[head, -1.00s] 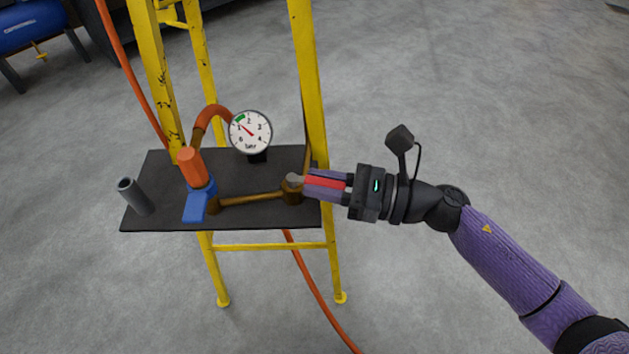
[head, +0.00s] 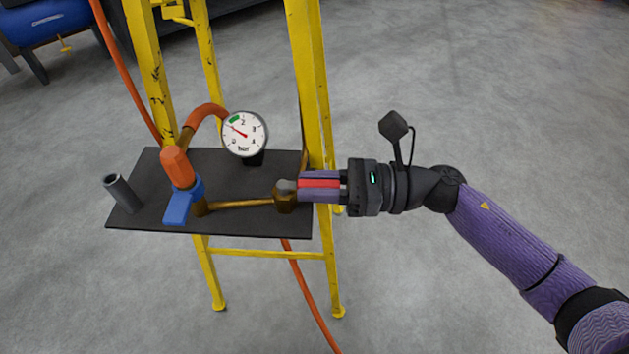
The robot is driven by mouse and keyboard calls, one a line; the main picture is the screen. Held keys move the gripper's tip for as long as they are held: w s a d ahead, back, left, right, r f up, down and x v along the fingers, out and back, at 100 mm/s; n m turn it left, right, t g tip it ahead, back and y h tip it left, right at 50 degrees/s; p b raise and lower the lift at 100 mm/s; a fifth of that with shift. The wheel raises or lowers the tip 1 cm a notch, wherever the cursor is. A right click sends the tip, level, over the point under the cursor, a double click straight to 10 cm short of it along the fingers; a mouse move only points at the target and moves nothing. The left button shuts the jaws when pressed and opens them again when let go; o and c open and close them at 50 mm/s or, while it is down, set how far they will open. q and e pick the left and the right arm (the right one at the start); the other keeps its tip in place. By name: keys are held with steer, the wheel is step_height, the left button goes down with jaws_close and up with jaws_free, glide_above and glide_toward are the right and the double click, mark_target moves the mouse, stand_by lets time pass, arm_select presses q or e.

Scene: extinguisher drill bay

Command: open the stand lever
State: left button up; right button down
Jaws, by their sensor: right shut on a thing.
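The red stand lever (head: 318,184) shows as a strip between the two purple fingers of my right gripper (head: 312,185). The gripper is shut on it, and the fingers hide part of the lever. The lever lies about level, pointing right from the brass valve (head: 286,199) with its grey top, at the right end of the brass pipe (head: 240,205). The valve sits over the right edge of the dark shelf (head: 255,223) on the yellow stand (head: 312,85). My left gripper is not in view.
A round pressure gauge (head: 245,134) stands behind the pipe. A blue lever (head: 180,205) below an orange hose end (head: 177,166) is at the left. A grey tube (head: 122,192) stands at the shelf's left end. Open concrete floor (head: 500,110) lies to the right.

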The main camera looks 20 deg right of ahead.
steer(key=c, duration=0.6)
jaws_free()
steer(key=shift+o, duration=0.2)
steer(key=p+v, duration=0.2)
steer(key=v, duration=0.8)
